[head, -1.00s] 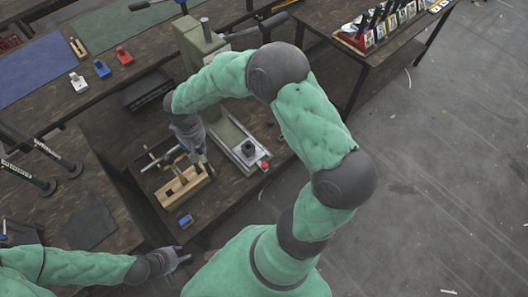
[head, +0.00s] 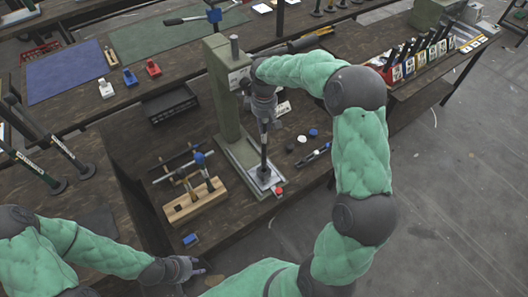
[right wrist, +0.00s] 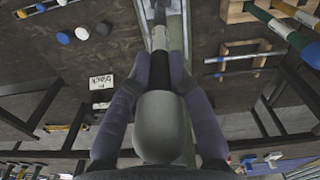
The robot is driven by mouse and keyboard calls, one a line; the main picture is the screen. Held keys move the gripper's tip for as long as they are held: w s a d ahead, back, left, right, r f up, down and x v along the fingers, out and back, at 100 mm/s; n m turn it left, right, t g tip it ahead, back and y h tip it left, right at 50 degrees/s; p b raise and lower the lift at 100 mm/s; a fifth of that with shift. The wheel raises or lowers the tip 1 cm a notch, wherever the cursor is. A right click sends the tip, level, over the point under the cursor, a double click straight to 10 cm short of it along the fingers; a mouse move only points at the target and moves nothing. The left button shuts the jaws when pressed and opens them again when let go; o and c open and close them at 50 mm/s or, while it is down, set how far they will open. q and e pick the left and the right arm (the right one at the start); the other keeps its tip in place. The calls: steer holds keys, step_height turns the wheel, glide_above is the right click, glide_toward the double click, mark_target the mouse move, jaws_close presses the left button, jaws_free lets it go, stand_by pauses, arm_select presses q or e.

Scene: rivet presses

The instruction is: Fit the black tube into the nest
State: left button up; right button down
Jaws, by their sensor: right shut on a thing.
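My right gripper (head: 264,108) is shut on the black tube (head: 264,150) and holds it upright over the press base. In the right wrist view the tube (right wrist: 160,70) shows between the two fingers and has a pale grey section. The tube's lower end is at the nest (head: 264,175) on the light plate of the press. I cannot tell whether it is inside the nest or just above it. My left gripper (head: 185,268) is low at the left, away from the press; its finger opening is unclear.
The green press column (head: 226,95) stands just left of the tube. A wooden rack (head: 196,204) with several rods is left of the base. A red button (head: 279,191), a blue block (head: 190,240) and small round caps (head: 302,139) lie nearby.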

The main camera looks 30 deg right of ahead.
mark_target(264, 139)
step_height(264, 139, down, 8)
steer(key=shift+r+b, duration=0.1)
steer(key=shift+b, duration=1.15)
steer(key=shift+r, duration=0.1)
steer(key=c, duration=1.6)
jaws_free()
steer(key=shift+f, duration=0.2)
steer(key=o, duration=0.5)
steer(key=shift+c, duration=0.2)
steer(key=shift+r, duration=0.1)
step_height(264, 139, up, 12)
steer(key=p, duration=0.4)
steer(key=shift+r, duration=0.1)
